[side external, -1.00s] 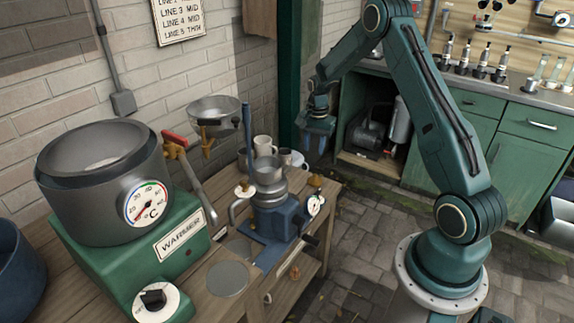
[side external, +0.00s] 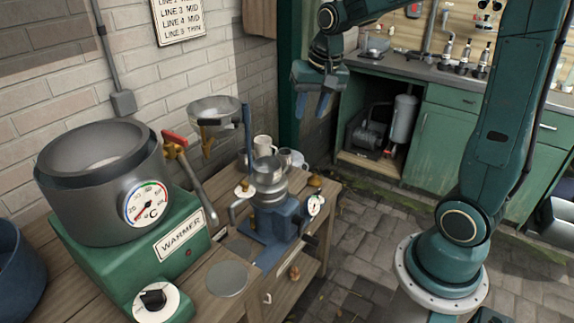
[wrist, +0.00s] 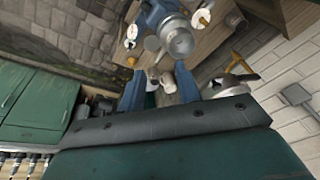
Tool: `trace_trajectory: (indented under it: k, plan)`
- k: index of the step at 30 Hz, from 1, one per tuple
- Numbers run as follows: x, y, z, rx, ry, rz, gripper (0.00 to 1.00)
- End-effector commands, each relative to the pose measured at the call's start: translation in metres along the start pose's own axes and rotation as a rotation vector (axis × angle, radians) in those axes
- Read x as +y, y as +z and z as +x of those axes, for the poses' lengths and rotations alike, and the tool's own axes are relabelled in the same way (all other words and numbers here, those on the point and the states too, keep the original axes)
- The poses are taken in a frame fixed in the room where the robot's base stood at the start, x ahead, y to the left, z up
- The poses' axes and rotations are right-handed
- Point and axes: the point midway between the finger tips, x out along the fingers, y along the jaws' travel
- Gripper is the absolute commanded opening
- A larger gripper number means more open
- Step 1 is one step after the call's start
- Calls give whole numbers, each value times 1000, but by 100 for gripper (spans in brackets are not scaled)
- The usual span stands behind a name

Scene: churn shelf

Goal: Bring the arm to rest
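My gripper (side external: 312,108) is raised in the air beyond the bench, above and behind the blue machine, with its blue fingers pointing down. In the wrist view my gripper (wrist: 160,92) has its two fingers apart with a clear gap. Nothing is held; the cups (wrist: 160,80) seen between the fingers are farther off on the bench. My upper arm stands nearly upright and the forearm reaches left, partly out of the top of the side view.
The wooden bench (side external: 205,300) carries a green warmer (side external: 190,225) with a grey pot (side external: 100,195), a blue machine (side external: 275,220) with a metal cup, and several mugs (side external: 263,143). A metal bowl (side external: 215,108) stands above it. Green cabinets (side external: 440,140) are behind. Paved floor is open between.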

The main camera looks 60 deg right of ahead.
Motion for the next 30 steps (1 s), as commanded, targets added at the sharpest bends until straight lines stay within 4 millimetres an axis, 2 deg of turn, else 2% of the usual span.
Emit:
trace_trajectory:
  k: [1, 6, 15, 24, 30]
  plan:
    - [-2, 10, -11, 13, -11, -37, 34]
    - [-4, 44, -37, 43, -38, -159, 34]
    - [2, 103, -70, 100, -86, -371, 34]
    - [18, 159, -87, 161, -131, -575, 34]
    - [27, 182, -88, 188, -149, -664, 34]
